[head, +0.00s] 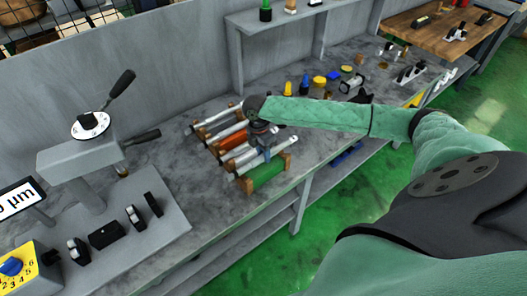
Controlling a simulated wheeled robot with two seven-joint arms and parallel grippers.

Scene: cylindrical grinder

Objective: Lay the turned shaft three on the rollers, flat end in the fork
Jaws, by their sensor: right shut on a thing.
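My right gripper (262,151) points down over a wooden-ended rack (247,186) at the middle of the bench. It is shut on a silver shaft (246,158), which lies at or just above the rack's near part; I cannot tell whether it touches. Several other silver shafts lie farther back in the rack. The gripper hides part of the held shaft, and its number and flat end are too small to make out. The grinder (75,165) stands at the left, with small dark and silver supports (135,217) on its bed; rollers and fork cannot be told apart. My left gripper is out of view.
A yellow control box with a blue knob (12,267) and a white display (18,198) stand at the far left. Small coloured items, including a yellow pot (319,82), lie behind my right arm. A shelf (290,18) rises at the back. Bare bench lies between grinder and rack.

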